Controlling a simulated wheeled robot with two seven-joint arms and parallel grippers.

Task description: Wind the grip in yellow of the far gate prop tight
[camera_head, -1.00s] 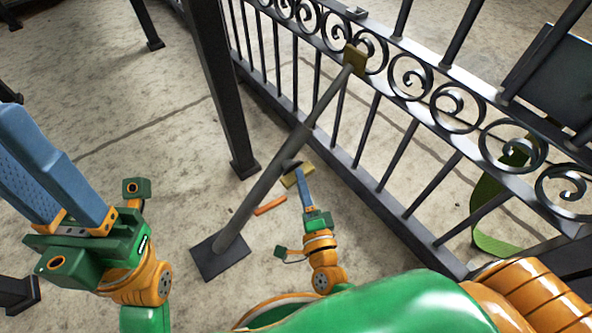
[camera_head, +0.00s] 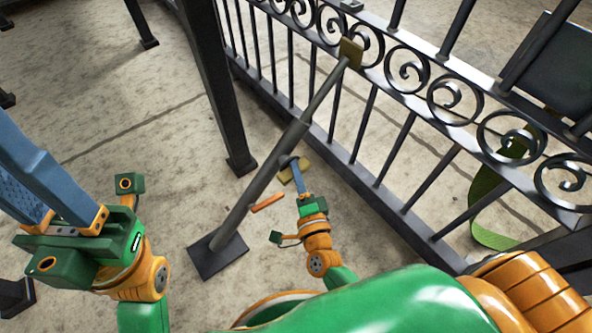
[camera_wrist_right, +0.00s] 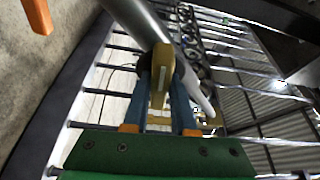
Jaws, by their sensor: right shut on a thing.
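The far gate prop (camera_head: 262,182) is a dark grey pole slanting from a floor plate up to a yellowish bracket on the gate. Its yellow grip (camera_head: 287,175) sticks out at the pole's lower middle, partly covered by my right gripper (camera_head: 294,165). In the right wrist view the blue fingers are shut on the yellow grip (camera_wrist_right: 160,80), with the pole passing just behind it. An orange bar (camera_head: 269,203) lies beside the pole, lower down. My left gripper (camera_head: 35,170) is at the left edge, away from the prop; its fingertips are cut off.
The black scroll gate (camera_head: 410,75) runs along the right side, close to my right arm. A dark post (camera_head: 212,90) stands just left of the prop. A green curved object (camera_head: 490,205) and a dark panel (camera_head: 552,70) are beyond the gate. The concrete floor at left is mostly clear.

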